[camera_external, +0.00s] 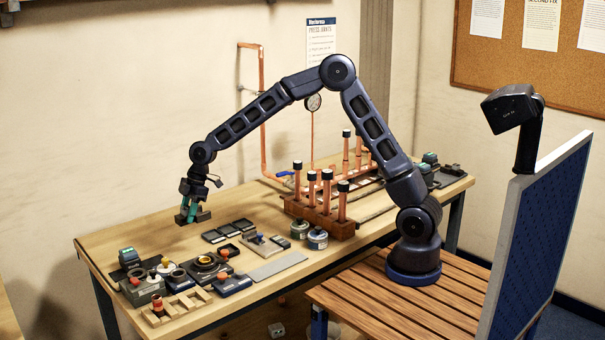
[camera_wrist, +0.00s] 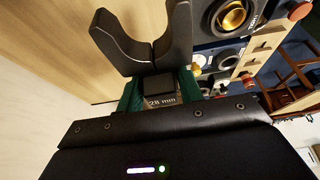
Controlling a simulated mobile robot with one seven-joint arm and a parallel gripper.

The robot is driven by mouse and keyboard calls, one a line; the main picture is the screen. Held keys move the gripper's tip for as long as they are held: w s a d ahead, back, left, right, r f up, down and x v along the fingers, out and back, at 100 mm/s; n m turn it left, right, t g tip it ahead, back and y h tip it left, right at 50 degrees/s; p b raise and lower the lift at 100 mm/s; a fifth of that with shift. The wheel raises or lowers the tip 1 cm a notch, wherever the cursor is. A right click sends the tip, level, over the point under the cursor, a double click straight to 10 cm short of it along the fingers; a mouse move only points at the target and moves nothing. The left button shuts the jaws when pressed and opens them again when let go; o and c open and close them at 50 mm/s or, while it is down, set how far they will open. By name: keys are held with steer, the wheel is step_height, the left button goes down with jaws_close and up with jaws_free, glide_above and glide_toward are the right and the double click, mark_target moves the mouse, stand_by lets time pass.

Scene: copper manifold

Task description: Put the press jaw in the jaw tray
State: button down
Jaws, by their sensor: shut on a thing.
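The press jaw (camera_wrist: 176,38) is a dark grey forked piece with a two-pronged open mouth, marked "28 mm" near its base. My gripper (camera_wrist: 160,88) is shut on its block-like base with green fingers on both sides. In the external view my gripper (camera_external: 187,211) hangs at the left end of the arm, pointing down low over the bench's back left part, with the dark jaw (camera_external: 202,217) at its tips. Several flat dark trays (camera_external: 213,237) lie on the bench to the right of it. I cannot tell which is the jaw tray.
A copper manifold (camera_external: 327,200) with upright pipes stands right of the trays, beside two tins (camera_external: 317,239).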

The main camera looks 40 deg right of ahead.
mark_target(189, 255)
step_height(189, 255, down, 12)
steer(key=shift+f, duration=0.15)
stand_by(0.5)
steer(key=c, duration=0.9)
jaws_free()
steer(key=shift+f, duration=0.15)
